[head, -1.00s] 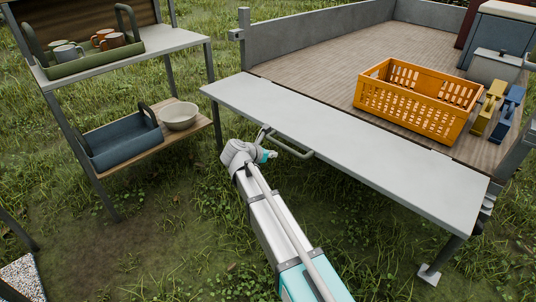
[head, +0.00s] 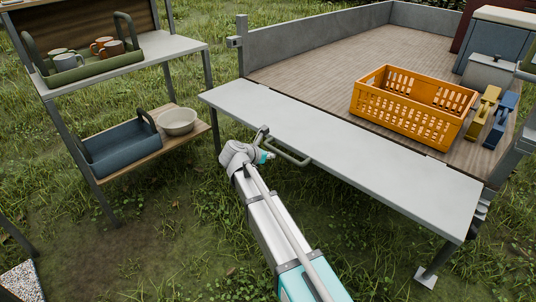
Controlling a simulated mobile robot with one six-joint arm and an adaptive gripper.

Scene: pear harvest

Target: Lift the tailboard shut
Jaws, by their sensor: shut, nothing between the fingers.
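The tailboard (head: 350,143) is a long pale grey panel. It is folded down and lies about level along the near edge of the wooden load bed (head: 330,62). A grey bar handle (head: 290,158) runs along its near edge, left of its middle. My gripper (head: 263,138) is at the left end of this handle, against or just beside the tailboard's near edge. It is shut with nothing in it. Its fingertips are small and partly hidden, so I cannot tell whether they touch the handle.
An orange crate (head: 395,113), yellow and blue tools and a grey box (head: 490,70) stand on the bed. A shelf rack (head: 150,60) with trays, mugs and a bowl (head: 178,121) stands at left. Grass lies open below the tailboard.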

